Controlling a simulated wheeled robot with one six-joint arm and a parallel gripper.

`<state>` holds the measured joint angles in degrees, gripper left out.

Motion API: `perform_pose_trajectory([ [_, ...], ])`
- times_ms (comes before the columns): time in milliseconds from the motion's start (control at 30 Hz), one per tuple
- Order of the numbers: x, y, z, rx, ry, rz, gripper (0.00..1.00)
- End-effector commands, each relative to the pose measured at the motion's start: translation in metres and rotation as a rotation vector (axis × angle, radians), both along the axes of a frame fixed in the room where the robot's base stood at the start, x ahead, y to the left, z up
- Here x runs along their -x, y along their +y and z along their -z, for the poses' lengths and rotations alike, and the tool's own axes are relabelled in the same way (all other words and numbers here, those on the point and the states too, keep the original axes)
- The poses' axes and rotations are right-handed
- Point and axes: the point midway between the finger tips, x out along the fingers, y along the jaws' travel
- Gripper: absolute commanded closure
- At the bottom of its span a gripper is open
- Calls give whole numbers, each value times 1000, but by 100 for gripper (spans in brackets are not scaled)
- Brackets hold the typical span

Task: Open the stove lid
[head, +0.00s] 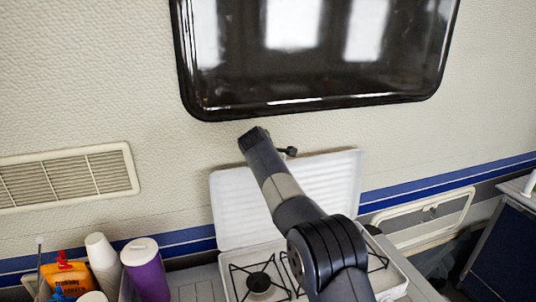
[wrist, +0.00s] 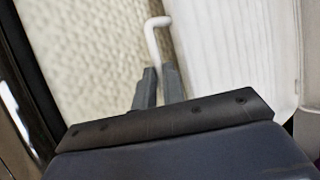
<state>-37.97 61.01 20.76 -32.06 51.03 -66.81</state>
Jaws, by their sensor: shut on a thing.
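The stove (head: 258,282) is a white box with black burner grates, partly hidden behind my arm. Its white ribbed lid (head: 235,210) stands raised at the back of the stove, near the wall. The lid fills the right of the wrist view (wrist: 240,50). My gripper (wrist: 160,75) is at the lid's top edge, with its dark fingers close together on the white bent handle (wrist: 153,38). The lower part of the handle is hidden between the fingers. In the head view my gripper (head: 288,151) shows only as a small dark tip above the lid.
A dark window (head: 315,50) is on the wall above the lid. A purple cup (head: 145,270), white cups (head: 102,258) and sauce bottles (head: 66,275) stand left of the stove. A wall vent (head: 68,178) is at left. A dark-sided cabinet (head: 505,245) stands at right.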

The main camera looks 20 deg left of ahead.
Motion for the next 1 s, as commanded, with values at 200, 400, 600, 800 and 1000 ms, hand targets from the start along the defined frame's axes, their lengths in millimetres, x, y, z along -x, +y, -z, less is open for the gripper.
perform_pose_trajectory([
  [200, -3, 0, -19, -19, -38, -6, 100],
  [400, -3, 1, -19, -20, -38, -7, 78],
  [600, -3, 1, -17, -19, -34, -7, 68],
  [800, -2, 1, -15, -18, -31, -6, 68],
  [1000, -2, 2, -13, -17, -27, -6, 68],
])
